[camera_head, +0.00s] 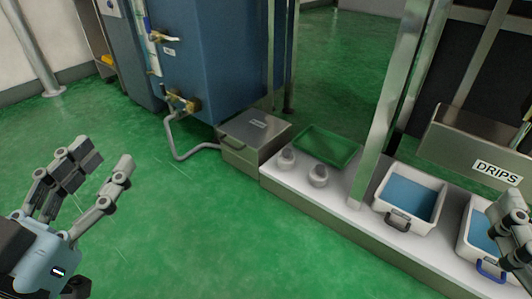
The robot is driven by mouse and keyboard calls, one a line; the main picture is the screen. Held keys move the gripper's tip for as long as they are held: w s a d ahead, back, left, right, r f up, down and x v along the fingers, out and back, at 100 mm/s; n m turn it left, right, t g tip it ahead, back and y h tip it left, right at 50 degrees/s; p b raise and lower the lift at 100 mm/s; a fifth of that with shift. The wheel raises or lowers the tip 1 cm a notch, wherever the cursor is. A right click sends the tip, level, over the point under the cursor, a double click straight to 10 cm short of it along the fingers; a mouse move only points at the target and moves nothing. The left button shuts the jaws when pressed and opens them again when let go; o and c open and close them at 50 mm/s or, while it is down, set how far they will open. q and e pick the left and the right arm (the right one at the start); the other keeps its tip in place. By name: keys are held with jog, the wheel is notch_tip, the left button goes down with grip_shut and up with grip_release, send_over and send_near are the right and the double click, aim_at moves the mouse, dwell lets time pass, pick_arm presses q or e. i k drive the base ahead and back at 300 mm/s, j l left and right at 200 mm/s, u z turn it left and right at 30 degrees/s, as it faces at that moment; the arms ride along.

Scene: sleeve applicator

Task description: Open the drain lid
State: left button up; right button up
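A low grey metal box (240,156) stands on the floor at the foot of the blue tank. Its flat lid (250,134) lies shut on top, with a small label too small to read and a dark handle at its front left; it looks like the drain box. My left gripper (108,162) is at the lower left, open and empty, well apart from the box. My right gripper (508,222) is at the right edge, partly cut off, over a white bin; its finger opening is not clear.
A hose (177,145) runs from the blue tank (215,60) to the box. A pale ledge (335,200) holds a green tray (326,146), two grey knobs, and white bins (408,200). A DRIPS bin (470,145) stands behind. Green floor between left gripper and box is clear.

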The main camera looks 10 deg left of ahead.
aim_at(254, 129)
jog(key=i+j, duration=0.15)
jog(key=j, duration=0.25)
jog(key=i+j+z, duration=0.15)
jog(key=j, duration=0.25)
jog(key=i+j, duration=0.15)
jog(key=j, duration=0.25)
jog(key=i+j+z, duration=0.1)
jog(key=j, duration=0.3)
jog(key=i+j+z, duration=0.1)
jog(key=j, duration=0.35)
jog(key=i+j, duration=0.2)
jog(key=j, duration=0.25)
jog(key=i+j+z, duration=0.1)
jog(key=j, duration=0.3)
